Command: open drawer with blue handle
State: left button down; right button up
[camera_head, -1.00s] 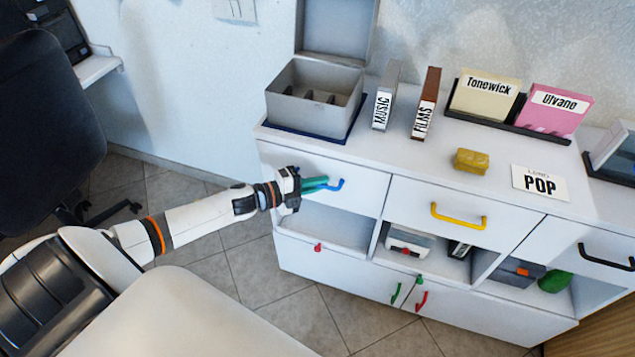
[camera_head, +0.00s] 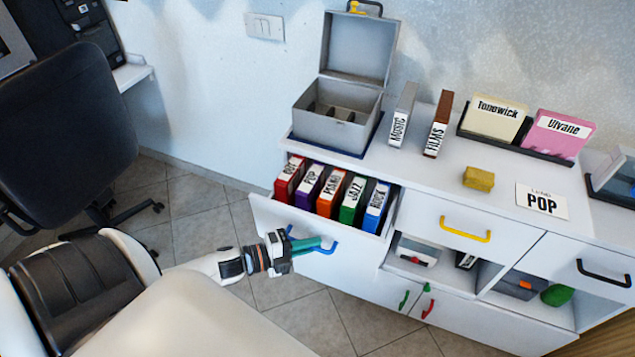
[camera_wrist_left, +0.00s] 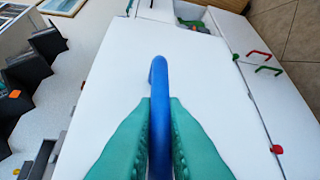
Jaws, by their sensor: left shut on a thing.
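The drawer with the blue handle (camera_head: 328,249) stands pulled out at the left end of the white cabinet. Its white front (camera_head: 350,268) faces me. Several labelled disc cases show inside, among them a green one marked JAZZ (camera_head: 353,200) and a blue one (camera_head: 376,208). My left gripper (camera_head: 312,244) is shut on the blue handle. The left wrist view shows the teal fingers (camera_wrist_left: 160,140) on both sides of the blue bar (camera_wrist_left: 159,90). My right gripper is not in view.
An open grey box (camera_head: 335,130) stands on the cabinet top above the drawer. A drawer with a yellow handle (camera_head: 465,230) and one with a black handle (camera_head: 603,274) are shut. A black chair (camera_head: 62,110) stands at the left. Floor is clear before the drawer.

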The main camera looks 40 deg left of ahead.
pick_arm(q)
jog(key=s+d+p, duration=0.2)
jog(key=s, duration=0.7)
jog(key=shift+s+d+p, duration=0.2)
jog(key=shift+s+p, duration=0.15)
jog(key=shift+s, duration=0.05)
jog(key=c, duration=1.8)
grip_release()
jog(key=shift+o, duration=0.2)
jog(key=b+v, duration=0.1)
jog(key=v, duration=1.1)
jog(key=shift+b, duration=0.3)
